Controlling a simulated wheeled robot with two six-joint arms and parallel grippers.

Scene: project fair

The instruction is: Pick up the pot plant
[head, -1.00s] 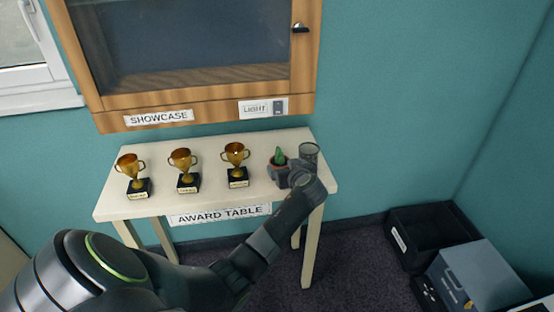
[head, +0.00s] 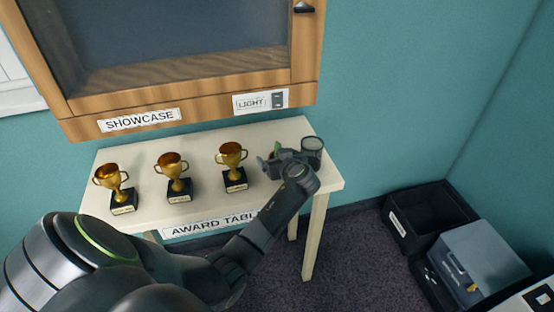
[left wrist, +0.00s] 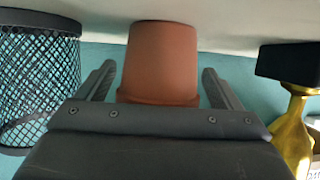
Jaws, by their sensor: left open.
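The pot plant (head: 276,149) stands on the right part of the award table (head: 206,207). In the head view my left gripper hides most of it, and only a bit of green shows. In the left wrist view its terracotta pot (left wrist: 160,62) appears upside down, in the middle of the picture. My left gripper (head: 272,161) is open at the plant, with one finger on each side of the pot. Gaps show between the pot and both fingers in the wrist view. My right gripper is not in view.
A dark mesh cup (left wrist: 38,80) stands close beside the plant, also at the table's right end (head: 312,145). Three gold trophies, the nearest one (head: 232,158) left of the plant, line the table. The wooden showcase (head: 200,95) hangs above. Dark bins (head: 430,215) stand on the floor right.

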